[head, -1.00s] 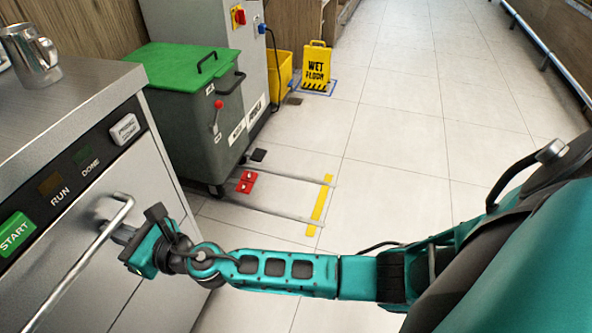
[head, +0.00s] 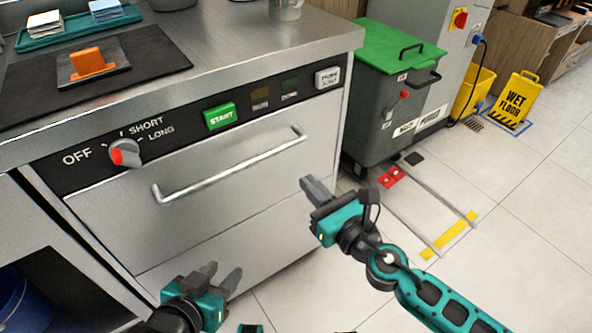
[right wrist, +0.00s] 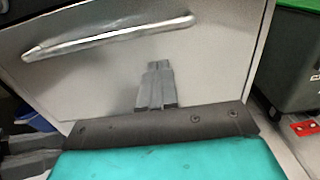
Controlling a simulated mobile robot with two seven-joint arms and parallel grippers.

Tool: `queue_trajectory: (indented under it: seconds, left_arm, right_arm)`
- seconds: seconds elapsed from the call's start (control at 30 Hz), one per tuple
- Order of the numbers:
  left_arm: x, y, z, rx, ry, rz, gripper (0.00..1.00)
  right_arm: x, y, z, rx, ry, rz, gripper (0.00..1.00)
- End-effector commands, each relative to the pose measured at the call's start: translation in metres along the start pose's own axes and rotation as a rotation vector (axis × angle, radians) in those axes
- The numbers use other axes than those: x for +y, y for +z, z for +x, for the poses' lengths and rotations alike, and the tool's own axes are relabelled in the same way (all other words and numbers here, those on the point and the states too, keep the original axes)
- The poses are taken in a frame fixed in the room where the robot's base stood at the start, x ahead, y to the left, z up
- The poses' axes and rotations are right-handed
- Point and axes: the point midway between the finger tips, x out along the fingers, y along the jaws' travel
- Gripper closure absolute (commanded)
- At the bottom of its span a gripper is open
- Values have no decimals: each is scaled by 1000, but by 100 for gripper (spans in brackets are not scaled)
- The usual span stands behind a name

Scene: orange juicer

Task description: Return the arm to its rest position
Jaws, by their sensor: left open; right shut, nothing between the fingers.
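My right gripper (head: 308,186) is shut and empty, in front of the right part of the steel machine's lower front. In the right wrist view its closed fingers (right wrist: 155,75) point at the steel drawer front, below the bar handle (right wrist: 110,36). The handle (head: 230,167) is apart from the fingers in the head view. My left gripper (head: 221,274) is open and empty, low in front of the same machine, left of my right gripper. Both arms hang in front of the machine, and nothing is held.
The machine has a green START button (head: 219,117) and a dial (head: 125,153). On top are an orange block (head: 88,62) and a teal tray (head: 38,42). A green-lidded bin (head: 385,100) stands right, with a wet floor sign (head: 516,102) beyond.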

Motion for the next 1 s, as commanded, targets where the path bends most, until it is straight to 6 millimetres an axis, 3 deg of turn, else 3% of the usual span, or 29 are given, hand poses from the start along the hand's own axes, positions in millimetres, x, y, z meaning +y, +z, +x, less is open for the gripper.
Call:
queue_trajectory:
  seconds: [0.2, 0.4, 0.53, 0.67, 0.77, 1.0]
  left_arm:
    - [0, 4, 2, -6, 0, 0, 57]
    - [-1, 5, 2, -8, -1, 0, 57]
    - [-1, 4, 2, -8, -1, 0, 57]
    - [-1, 4, 2, -8, -1, 0, 57]
    - [-1, 4, 2, -7, -1, -1, 57]
    - [-1, 4, 2, -6, -2, -1, 57]
  right_arm:
    - [0, -1, -27, 1, -1, 0, 100]
    - [0, 0, -31, -1, -4, 15, 100]
    - [-4, -1, -36, 1, -50, 212, 100]
    - [-14, -7, -49, -6, -170, 695, 100]
    - [-24, -19, -66, -31, -294, 1159, 100]
    - [-32, -60, -118, -181, -614, 2207, 100]
